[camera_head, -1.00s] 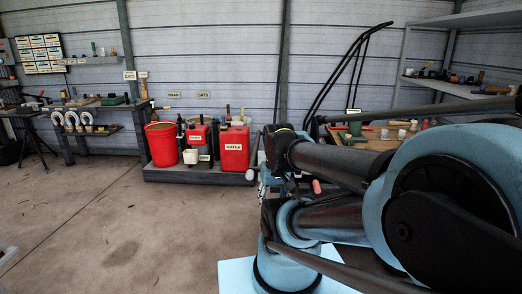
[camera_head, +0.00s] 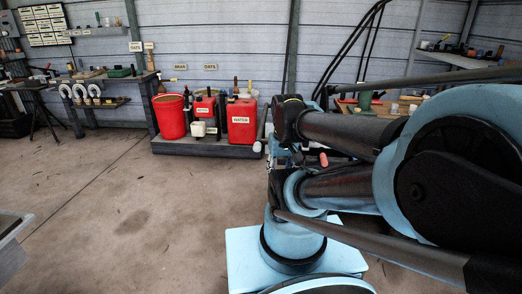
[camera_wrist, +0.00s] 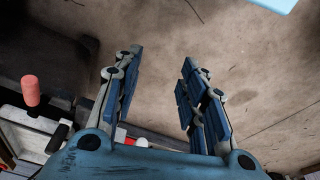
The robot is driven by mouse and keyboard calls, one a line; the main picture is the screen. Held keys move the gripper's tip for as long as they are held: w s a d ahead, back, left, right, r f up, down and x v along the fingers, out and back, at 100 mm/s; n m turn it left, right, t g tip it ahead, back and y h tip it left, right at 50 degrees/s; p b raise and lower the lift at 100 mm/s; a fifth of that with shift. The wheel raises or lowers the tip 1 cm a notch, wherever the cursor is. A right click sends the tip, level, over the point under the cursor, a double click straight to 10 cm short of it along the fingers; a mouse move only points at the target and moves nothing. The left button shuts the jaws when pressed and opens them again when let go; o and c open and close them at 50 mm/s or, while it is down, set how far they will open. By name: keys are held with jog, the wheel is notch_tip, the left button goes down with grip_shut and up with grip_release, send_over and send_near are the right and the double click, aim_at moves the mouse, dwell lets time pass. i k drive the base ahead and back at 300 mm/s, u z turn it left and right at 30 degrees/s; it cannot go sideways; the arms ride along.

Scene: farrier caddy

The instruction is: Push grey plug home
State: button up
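My gripper (camera_wrist: 158,90) is open and empty in the wrist view, with its two blue-padded fingers apart over bare concrete floor. In the head view my arm fills the right side and the gripper itself cannot be made out. I cannot pick out a grey plug in either view.
A low platform (camera_head: 208,146) by the back wall holds a red bucket (camera_head: 170,117), a red water can (camera_head: 242,122) and other containers. A workbench (camera_head: 113,78) with horseshoes stands at the left. A grey edge (camera_head: 12,243) shows at the lower left. The middle floor is clear.

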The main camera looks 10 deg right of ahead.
aim_at(257, 146)
jog(key=u, duration=1.3)
jog(key=k, duration=1.6)
jog(key=z, duration=1.15)
jog(key=i, duration=1.05)
